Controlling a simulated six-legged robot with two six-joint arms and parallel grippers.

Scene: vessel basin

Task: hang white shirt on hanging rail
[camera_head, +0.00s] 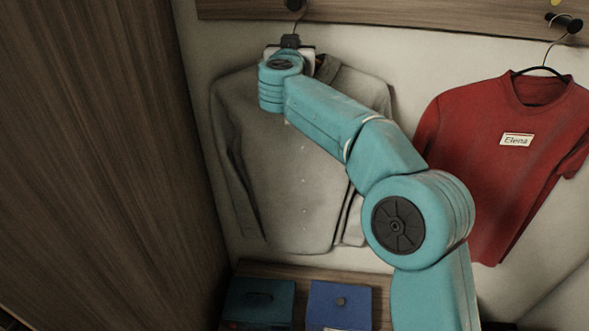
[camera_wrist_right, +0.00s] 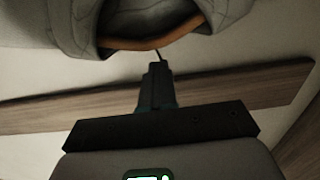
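The white shirt (camera_head: 290,165), greyish in this light, hangs upright on a hanger against the wall in the head view. In the right wrist view, its collar (camera_wrist_right: 200,20) and the brown hanger bar (camera_wrist_right: 155,42) show at the top. My right gripper (camera_head: 290,41) is at the hanger's neck, above the collar, its fingers (camera_wrist_right: 157,82) together on the thin hanger hook (camera_wrist_right: 160,56). The hook's upper end is at a dark peg (camera_head: 295,4) on the wooden rail (camera_head: 390,18); whether it rests on the peg is unclear. My left gripper is out of view.
A red shirt (camera_head: 500,150) with a name tag hangs on a peg (camera_head: 564,22) at the right. A wooden panel (camera_head: 100,150) stands close on the left. Below are a teal box (camera_head: 260,300) and a blue box (camera_head: 340,304) on a wooden shelf.

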